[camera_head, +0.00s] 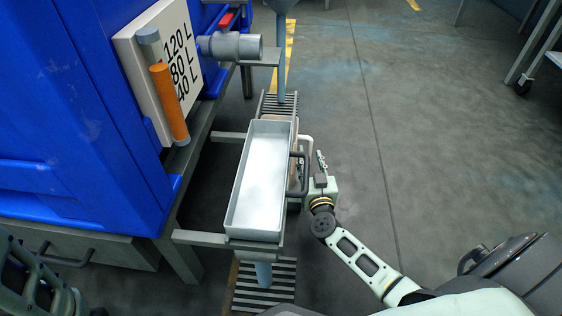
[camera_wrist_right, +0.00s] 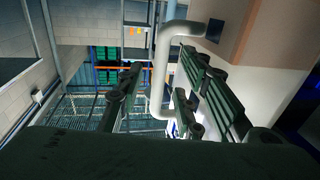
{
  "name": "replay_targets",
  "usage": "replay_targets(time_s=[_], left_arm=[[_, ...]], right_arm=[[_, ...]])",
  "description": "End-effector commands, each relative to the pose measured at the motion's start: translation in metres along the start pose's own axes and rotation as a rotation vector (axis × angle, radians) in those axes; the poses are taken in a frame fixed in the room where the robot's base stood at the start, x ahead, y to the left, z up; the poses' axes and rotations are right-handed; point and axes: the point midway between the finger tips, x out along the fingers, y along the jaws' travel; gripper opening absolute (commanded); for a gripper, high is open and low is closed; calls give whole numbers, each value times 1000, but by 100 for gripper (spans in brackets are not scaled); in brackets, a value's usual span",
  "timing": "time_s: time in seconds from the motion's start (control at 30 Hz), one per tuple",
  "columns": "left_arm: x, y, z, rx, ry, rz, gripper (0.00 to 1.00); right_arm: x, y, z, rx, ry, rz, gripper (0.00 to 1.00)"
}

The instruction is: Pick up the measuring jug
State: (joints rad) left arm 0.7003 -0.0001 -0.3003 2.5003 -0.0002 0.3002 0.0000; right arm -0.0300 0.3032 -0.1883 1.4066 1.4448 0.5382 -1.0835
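A long, open-topped metal container (camera_head: 262,180) with a dark side handle (camera_head: 298,172) stands beside the blue machine. Behind its right wall a pale curved handle (camera_head: 307,150) and a strip of tan body show. The rest is hidden, so I cannot tell for sure that this is the measuring jug. My right gripper (camera_head: 320,164) is just right of the pale handle. In the right wrist view the pale handle (camera_wrist_right: 161,80) stands between the spread fingers (camera_wrist_right: 160,95), with the tan body (camera_wrist_right: 243,28) at right. I see no finger closed on it.
The blue machine (camera_head: 60,110) fills the left, with a volume panel (camera_head: 180,60), an orange cylinder (camera_head: 168,104) and a grey pipe (camera_head: 230,46). Metal rails (camera_head: 200,238) lie under the container. The floor (camera_head: 440,150) to the right is clear.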

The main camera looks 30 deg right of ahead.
Motion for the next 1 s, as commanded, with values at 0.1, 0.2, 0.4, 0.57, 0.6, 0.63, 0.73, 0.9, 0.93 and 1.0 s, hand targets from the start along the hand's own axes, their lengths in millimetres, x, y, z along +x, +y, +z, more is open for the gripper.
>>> replay_targets(time_s=[0.1, 0.2, 0.4, 0.57, 0.6, 0.63, 0.73, 0.9, 0.93, 1.0], left_arm=[[-8, 2, -3, 0, 0, 0, 0], [-7, 2, -3, 0, 0, 0, 0], [-6, 2, -2, 0, 1, 1, 0], [-6, 2, -2, 0, 1, 1, 0], [-6, 2, -2, 0, 1, 1, 0], [-6, 2, -2, 0, 1, 1, 0], [-6, 2, -2, 0, 1, 1, 0], [-6, 2, -2, 0, 0, 1, 0], [-6, 2, -2, 0, 0, 1, 0], [-6, 2, -2, 0, 0, 1, 0]], right_arm=[[10, 0, 1, -1, 2, -1, 33], [12, 0, -1, 0, 1, 0, 33], [12, 0, -1, -1, 0, 0, 29], [12, 0, -1, -1, 0, 0, 15], [11, 0, -1, -1, 0, 0, 11], [11, 0, -1, -1, 0, 0, 9], [11, 0, -1, 0, 0, 0, 0], [11, 0, -1, 0, 0, 0, 0], [11, 0, -1, 0, 0, 0, 0], [11, 0, -1, 0, 0, 0, 0]])
